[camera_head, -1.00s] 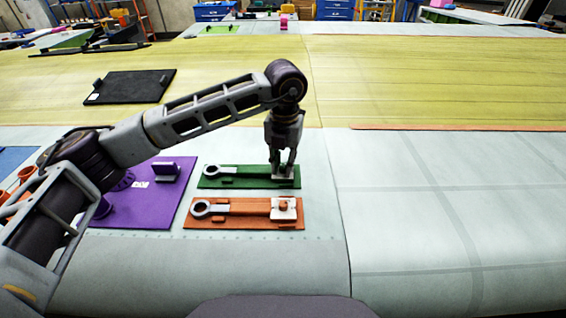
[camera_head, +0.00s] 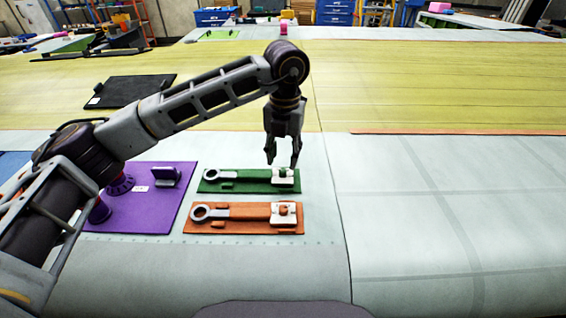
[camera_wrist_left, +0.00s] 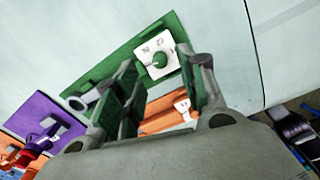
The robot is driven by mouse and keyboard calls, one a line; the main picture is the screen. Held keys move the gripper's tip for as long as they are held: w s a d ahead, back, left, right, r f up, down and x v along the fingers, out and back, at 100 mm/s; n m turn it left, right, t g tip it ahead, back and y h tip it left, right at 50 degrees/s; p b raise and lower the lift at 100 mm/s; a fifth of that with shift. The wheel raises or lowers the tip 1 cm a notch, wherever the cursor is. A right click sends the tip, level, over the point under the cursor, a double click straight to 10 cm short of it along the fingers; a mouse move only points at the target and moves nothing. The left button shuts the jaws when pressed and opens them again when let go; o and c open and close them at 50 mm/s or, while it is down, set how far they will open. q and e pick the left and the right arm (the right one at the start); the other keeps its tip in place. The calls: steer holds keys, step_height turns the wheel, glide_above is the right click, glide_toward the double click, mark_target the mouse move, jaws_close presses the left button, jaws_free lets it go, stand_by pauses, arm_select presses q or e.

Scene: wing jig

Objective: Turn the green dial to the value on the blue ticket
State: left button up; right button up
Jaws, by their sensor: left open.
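The green board (camera_head: 240,181) lies on the pale wing panel with a white dial plate and a green knob (camera_head: 283,171) at its right end. The knob (camera_wrist_left: 160,59) also shows in the left wrist view on its white plate (camera_wrist_left: 147,46), whose marks are too small to read surely. My left gripper (camera_head: 283,163) is open just above the green dial, with its fingers apart and nothing between them. No blue ticket can be made out clearly; a blue sheet (camera_head: 14,162) shows at the left edge, partly behind my arm. My right gripper is not in view.
An orange board (camera_head: 245,225) with a similar dial lies just in front of the green one. A purple board (camera_head: 150,215) with upright parts is to the left. A black tray (camera_head: 130,90) lies farther back. The panel to the right is clear.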

mark_target(284, 171)
arm_select(q)
step_height(284, 171, up, 7)
steer(key=shift+r, duration=0.15)
stand_by(0.4)
steer(key=shift+d, duration=0.1)
